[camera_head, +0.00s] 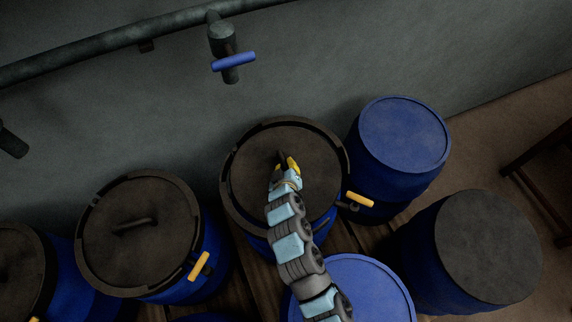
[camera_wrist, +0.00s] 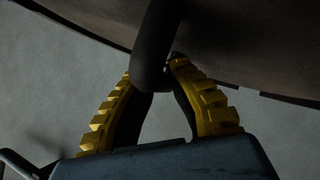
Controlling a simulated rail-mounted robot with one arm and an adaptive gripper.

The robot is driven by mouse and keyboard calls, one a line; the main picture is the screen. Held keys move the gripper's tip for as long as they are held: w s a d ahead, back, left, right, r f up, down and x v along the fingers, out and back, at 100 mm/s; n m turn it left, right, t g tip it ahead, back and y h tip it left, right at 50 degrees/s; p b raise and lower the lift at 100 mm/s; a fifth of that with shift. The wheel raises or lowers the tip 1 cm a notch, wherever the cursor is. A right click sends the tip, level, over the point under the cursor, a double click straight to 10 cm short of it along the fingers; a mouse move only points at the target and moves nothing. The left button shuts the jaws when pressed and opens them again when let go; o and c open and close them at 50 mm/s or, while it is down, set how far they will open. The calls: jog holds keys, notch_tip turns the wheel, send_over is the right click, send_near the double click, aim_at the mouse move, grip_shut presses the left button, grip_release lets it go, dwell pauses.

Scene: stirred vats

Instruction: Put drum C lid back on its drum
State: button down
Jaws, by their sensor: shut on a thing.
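A dark brown round lid (camera_head: 250,170) covers the top of the middle blue drum (camera_head: 255,243). I cannot tell whether it rests fully on the drum or sits slightly above it. No letter shows to mark it as drum C. My gripper (camera_head: 283,166) is over the lid's middle, its yellow fingers shut on the lid's dark handle. In the wrist view, my gripper (camera_wrist: 157,78) has the handle (camera_wrist: 157,45) between its fingertips, and the lid's surface (camera_wrist: 240,45) fills the upper right. My arm hides part of the lid's near side.
A lidded drum (camera_head: 140,232) with a bar handle stands left, and another (camera_head: 20,270) at the far left edge. Blue-topped drums stand behind right (camera_head: 405,135) and in front (camera_head: 355,290). A dark-topped drum (camera_head: 488,245) is at right. A pipe with a blue-handled valve (camera_head: 232,60) runs along the wall.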

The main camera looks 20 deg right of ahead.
jog(key=shift+f, duration=0.1)
jog(key=c, duration=1.1)
grip_release()
jog(key=shift+f, duration=0.1)
jog(key=v, duration=1.2)
jog(key=shift+w, duration=0.1)
